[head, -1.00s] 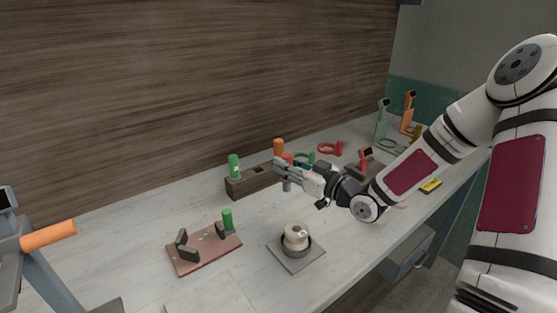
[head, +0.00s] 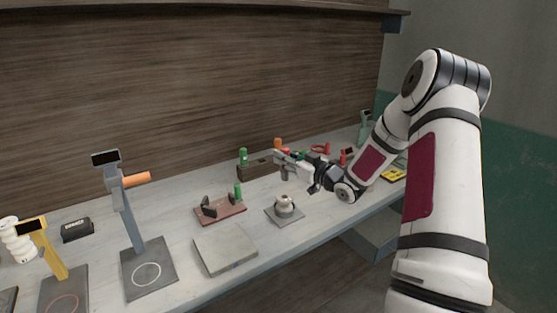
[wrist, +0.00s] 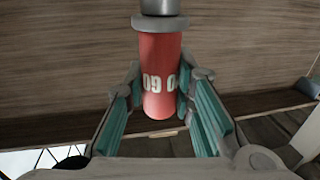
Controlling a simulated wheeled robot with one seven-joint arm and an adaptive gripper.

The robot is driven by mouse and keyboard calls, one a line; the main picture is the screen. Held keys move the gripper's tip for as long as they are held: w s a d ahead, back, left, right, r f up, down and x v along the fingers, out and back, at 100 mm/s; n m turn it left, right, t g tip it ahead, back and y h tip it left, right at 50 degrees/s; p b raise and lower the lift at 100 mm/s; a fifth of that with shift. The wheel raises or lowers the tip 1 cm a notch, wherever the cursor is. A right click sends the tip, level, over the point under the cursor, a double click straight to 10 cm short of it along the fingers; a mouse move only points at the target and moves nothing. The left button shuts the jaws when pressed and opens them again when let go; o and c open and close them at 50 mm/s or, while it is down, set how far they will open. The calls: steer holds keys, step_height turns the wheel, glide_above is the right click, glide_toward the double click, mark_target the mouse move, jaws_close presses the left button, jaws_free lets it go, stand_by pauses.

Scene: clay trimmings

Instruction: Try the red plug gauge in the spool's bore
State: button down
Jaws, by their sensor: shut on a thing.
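My gripper (wrist: 160,95) is shut on the red plug gauge (wrist: 160,80), whose red handle carries white digits and has a grey end at the top of the wrist view. In the head view my gripper (head: 279,160) is at the right end of the dark rack, with the gauge's grey end hanging just below the fingers. The cream spool (head: 284,200) stands upright in a dark round holder on a grey square plate (head: 284,215), below and in front of my gripper and apart from the gauge. Its bore is too small to make out here.
The dark rack (head: 255,170) holds a green plug (head: 243,156); an orange plug (head: 278,144) shows behind. A reddish-brown fixture (head: 219,210) with a green plug and a bare grey slab (head: 225,250) lie left of the spool. Stands with displays (head: 132,215) are at far left.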

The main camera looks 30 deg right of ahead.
mark_target(287, 178)
steer(key=shift+w+f+b, duration=0.1)
steer(key=shift+f+b, duration=1.65)
steer(key=shift+f, duration=1.2)
steer(key=shift+p, duration=0.5)
steer(key=shift+f, duration=0.85)
stand_by(1.1)
steer(key=shift+r+p, duration=1.4)
steer(key=shift+r, duration=1.3)
